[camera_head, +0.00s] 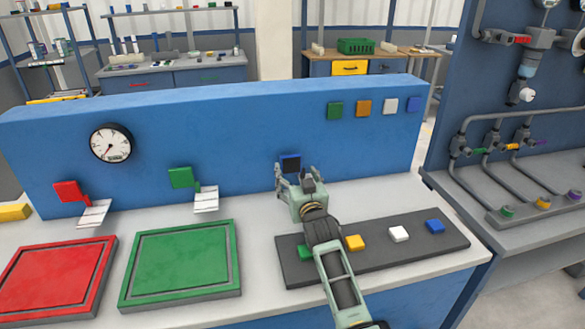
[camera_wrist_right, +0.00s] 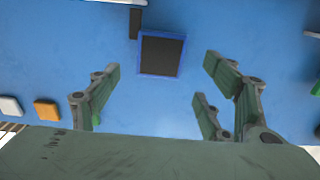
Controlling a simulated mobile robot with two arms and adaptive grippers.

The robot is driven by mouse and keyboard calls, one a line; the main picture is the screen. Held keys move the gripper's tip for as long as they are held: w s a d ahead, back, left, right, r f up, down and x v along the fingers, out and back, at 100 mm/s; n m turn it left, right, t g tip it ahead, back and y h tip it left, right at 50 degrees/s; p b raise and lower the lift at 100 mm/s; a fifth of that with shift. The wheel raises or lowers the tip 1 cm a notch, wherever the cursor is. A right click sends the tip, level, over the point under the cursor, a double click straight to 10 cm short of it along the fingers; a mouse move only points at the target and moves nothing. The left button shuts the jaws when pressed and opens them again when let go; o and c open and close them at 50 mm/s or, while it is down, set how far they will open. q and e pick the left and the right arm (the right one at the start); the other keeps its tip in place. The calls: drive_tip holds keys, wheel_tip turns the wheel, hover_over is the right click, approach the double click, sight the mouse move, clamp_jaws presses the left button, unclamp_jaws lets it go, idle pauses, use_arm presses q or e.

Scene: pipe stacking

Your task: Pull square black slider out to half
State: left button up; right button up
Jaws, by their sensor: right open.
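The square black slider (camera_head: 291,164) is on the front of the blue panel (camera_head: 230,130). It has a blue edge. In the right wrist view the black square (camera_wrist_right: 161,55) sits ahead of my fingers, near the top middle, with a small dark piece beside its upper left corner. My right gripper (camera_head: 296,177) is just below and in front of the slider in the head view. Its fingers are spread, with blue panel between them in the wrist view (camera_wrist_right: 160,95), and nothing is held. My left gripper is not in view.
A dark strip (camera_head: 440,246) with green, yellow, white and blue blocks lies under and right of my right arm. Red (camera_head: 97,290) and green (camera_head: 231,270) trays lie left. A gauge (camera_head: 111,144) and red and green levers are on the panel. Pipes (camera_head: 480,170) stand right.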

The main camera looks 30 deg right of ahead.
sight(292, 164)
drive_tip(key=shift+x, duration=2.45)
drive_tip(key=shift+f, duration=0.1)
drive_tip(key=shift+c, duration=0.4)
